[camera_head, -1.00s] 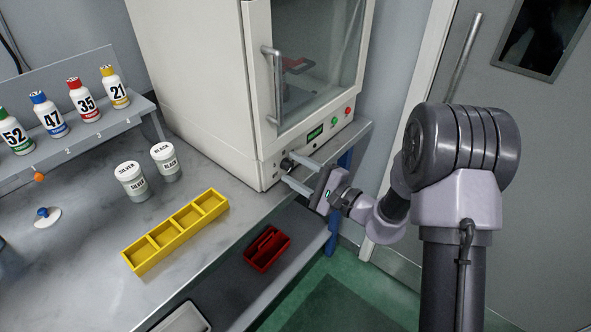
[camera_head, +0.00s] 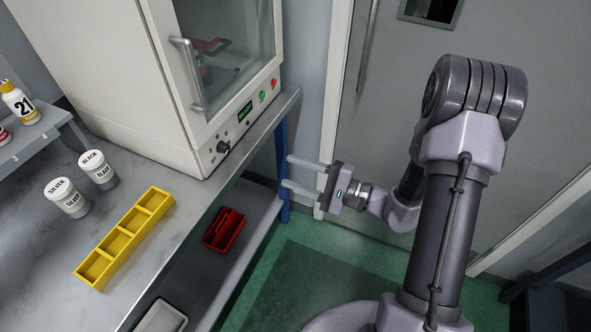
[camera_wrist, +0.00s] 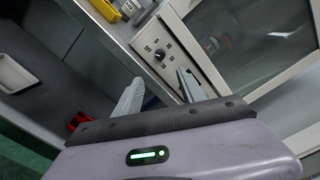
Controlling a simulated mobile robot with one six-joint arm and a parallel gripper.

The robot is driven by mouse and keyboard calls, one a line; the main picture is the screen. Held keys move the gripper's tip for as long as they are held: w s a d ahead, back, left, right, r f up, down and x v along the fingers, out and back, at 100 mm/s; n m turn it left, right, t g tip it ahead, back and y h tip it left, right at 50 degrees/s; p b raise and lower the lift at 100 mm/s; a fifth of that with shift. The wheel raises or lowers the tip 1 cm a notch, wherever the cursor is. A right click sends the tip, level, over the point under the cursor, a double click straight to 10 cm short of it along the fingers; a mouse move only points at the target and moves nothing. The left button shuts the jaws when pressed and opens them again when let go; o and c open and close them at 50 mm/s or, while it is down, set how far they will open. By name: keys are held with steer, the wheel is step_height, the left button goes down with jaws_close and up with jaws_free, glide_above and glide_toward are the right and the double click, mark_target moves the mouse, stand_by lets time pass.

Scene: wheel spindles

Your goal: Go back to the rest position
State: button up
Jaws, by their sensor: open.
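My gripper (camera_head: 290,174) is in front of the table's right end, near the blue leg, with its two pale fingers apart and nothing between them. In the wrist view my gripper (camera_wrist: 158,88) is also open and empty. The white oven (camera_head: 165,110) stands on the table to the upper left of the gripper, its glass door (camera_head: 232,50) closed. Its control knob (camera_head: 223,146) is on the front panel, clear of the fingers; the knob also shows in the wrist view (camera_wrist: 160,54).
A yellow divided tray (camera_head: 125,237) and white SILVER (camera_head: 67,197) and BLACK (camera_head: 98,169) jars stand on the grey table. A red caddy (camera_head: 224,230) sits on the lower shelf. The green floor (camera_head: 330,262) right of the table is clear. A grey door (camera_head: 400,110) is behind.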

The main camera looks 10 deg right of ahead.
stand_by(0.3)
steer(key=s+a+r+n+g+h, duration=0.2)
steer(key=s+a+r+n+g, duration=0.25)
steer(key=s, duration=0.35)
steer(key=s+a+r+n+g+h, duration=0.2)
steer(key=s+a+r+n+g, duration=0.3)
steer(key=s, duration=0.3)
steer(key=s+d+r+t+h, duration=0.4)
steer(key=d+h, duration=0.4)
steer(key=shift+r, duration=0.2)
